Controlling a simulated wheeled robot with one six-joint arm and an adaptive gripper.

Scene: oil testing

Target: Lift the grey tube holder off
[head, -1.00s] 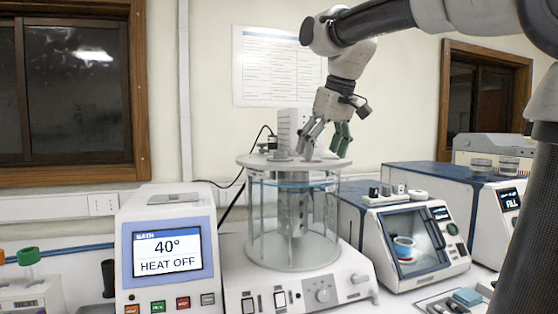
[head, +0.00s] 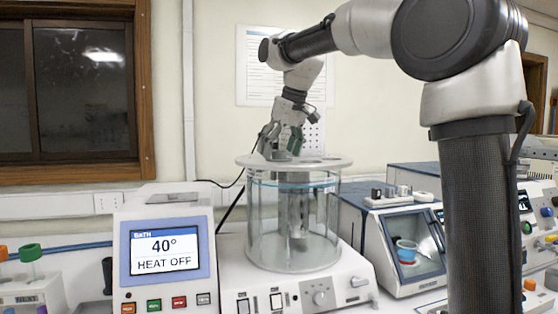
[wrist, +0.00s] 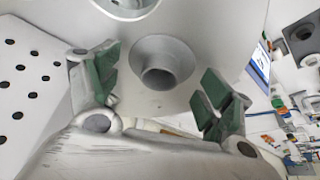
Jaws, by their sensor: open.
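The grey tube holder (wrist: 163,50) appears in the wrist view as a round flared collar with a hollow centre, set in the white lid (wrist: 215,30) of the glass bath. My gripper (wrist: 160,82) is open, with one green-padded finger on each side of the holder; I see no contact. In the head view my gripper (head: 280,148) is low over the lid (head: 327,163), and its fingers hide the holder's top. A grey tubular part (head: 296,212) hangs inside the clear bath (head: 265,225); I cannot tell whether it belongs to the holder.
A perforated white panel (head: 313,138) stands behind the lid, close to my gripper; it also shows at the left of the wrist view (wrist: 25,70). Another lid opening (wrist: 128,5) is nearby. The bath display (head: 165,250) reads 40°, HEAT OFF. A glass-fronted instrument (head: 400,240) stands right.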

